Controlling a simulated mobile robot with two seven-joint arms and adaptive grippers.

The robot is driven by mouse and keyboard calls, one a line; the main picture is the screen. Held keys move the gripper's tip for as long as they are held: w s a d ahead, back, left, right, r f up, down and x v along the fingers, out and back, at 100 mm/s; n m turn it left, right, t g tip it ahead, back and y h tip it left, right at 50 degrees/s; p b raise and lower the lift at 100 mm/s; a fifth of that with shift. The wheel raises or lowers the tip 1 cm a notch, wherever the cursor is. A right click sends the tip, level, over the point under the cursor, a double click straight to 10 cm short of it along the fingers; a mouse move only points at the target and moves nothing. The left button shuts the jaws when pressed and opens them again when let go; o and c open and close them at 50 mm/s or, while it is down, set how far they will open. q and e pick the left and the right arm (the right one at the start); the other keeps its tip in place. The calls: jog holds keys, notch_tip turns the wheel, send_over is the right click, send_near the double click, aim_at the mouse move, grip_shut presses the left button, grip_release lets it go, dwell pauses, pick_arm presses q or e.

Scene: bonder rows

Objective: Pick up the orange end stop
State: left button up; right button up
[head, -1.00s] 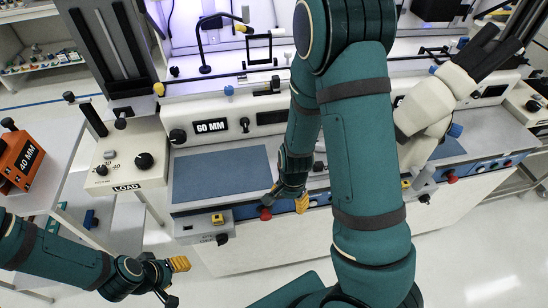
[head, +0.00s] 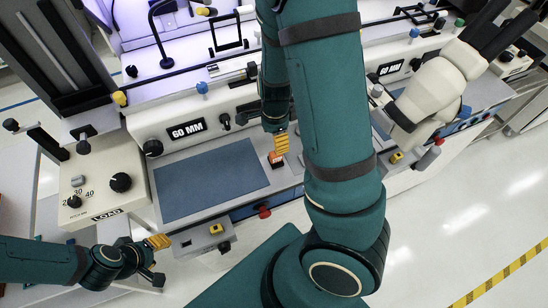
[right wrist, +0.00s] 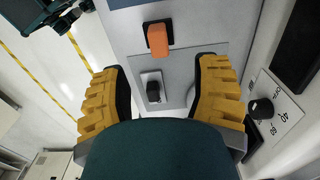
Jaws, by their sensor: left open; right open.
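The orange end stop (right wrist: 158,38) sits on a dark base on a light grey surface in the right wrist view. It lies ahead of my right gripper (right wrist: 163,66), whose yellow-padded fingers are spread with nothing between them. In the head view the end stop (head: 276,157) shows just below the right gripper's yellow fingertip (head: 281,143), beside the blue mat. The gripper's other finger is mostly hidden there. My left gripper (head: 157,258) is open and empty at the lower left, near the bench's front edge.
The blue mat (head: 205,180) lies on the bench left of the end stop. A LOAD box (head: 100,185) with a black knob stands at the left. A grey box with a yellow button (head: 216,229) and a red knob (head: 264,211) are on the front edge. A white microscope (head: 440,85) stands right.

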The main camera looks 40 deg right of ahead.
aim_at(276, 157)
notch_tip(276, 157, down, 5)
jog(key=shift+w+r+b, duration=0.15)
jog(key=shift+r+b, duration=0.05)
jog(key=shift+b, duration=0.5)
jog(key=shift+s+d+f+b, duration=0.15)
jog(key=shift+f+b, duration=0.4)
jog(key=shift+f, duration=0.85)
jog(key=shift+s+a+f+b, duration=0.1)
jog(key=shift+f+b, duration=0.4)
jog(key=shift+f, duration=0.9)
pick_arm(q)
notch_tip(276, 157, down, 5)
jog(key=shift+w+d+r, duration=0.1)
jog(key=shift+w+r, duration=0.05)
pick_arm(e)
grip_shut()
